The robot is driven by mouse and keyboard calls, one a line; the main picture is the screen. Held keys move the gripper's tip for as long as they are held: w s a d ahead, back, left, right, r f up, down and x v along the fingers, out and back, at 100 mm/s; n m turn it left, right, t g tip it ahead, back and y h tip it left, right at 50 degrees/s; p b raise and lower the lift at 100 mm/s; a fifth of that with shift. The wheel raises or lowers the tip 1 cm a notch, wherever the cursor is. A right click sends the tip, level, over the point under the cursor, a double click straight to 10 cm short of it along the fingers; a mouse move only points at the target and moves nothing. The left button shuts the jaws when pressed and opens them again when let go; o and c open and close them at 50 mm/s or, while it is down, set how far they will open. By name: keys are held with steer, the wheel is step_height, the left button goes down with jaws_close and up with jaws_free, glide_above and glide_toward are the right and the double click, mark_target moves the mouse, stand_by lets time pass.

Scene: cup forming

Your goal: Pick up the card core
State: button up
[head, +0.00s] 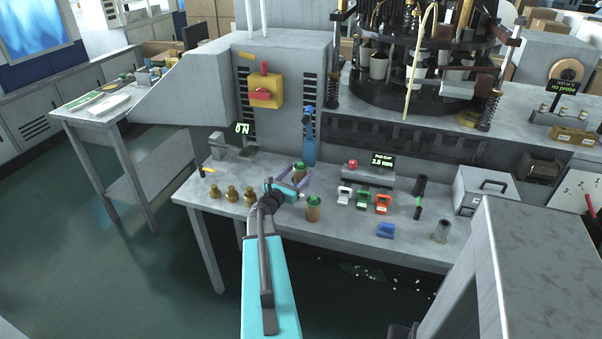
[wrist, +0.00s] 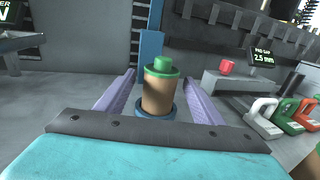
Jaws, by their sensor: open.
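A brown cylinder with a green top, which looks like the card core (head: 299,172), stands upright near the back of the bench. In the wrist view the same cylinder (wrist: 158,92) rises from a round blue base (wrist: 168,113). My gripper (head: 294,178) is open, with its two purple fingers on either side of the cylinder. In the wrist view a gap shows between the cylinder and each finger of my gripper (wrist: 158,80). A second brown cylinder with a green top (head: 314,211) stands nearer the front edge, right of my gripper.
Several brass pieces (head: 232,193) stand to the left. White, green and orange handled blocks (head: 363,200) and a blue block (head: 386,230) lie to the right. A blue upright post (head: 309,140) stands behind the cylinder. A pad gap display (head: 382,165) stands behind the blocks.

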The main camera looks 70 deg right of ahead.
steer(key=shift+s+d, duration=0.15)
steer(key=shift+d, duration=0.7)
steer(key=shift+c, duration=0.2)
steer(key=c, duration=1.1)
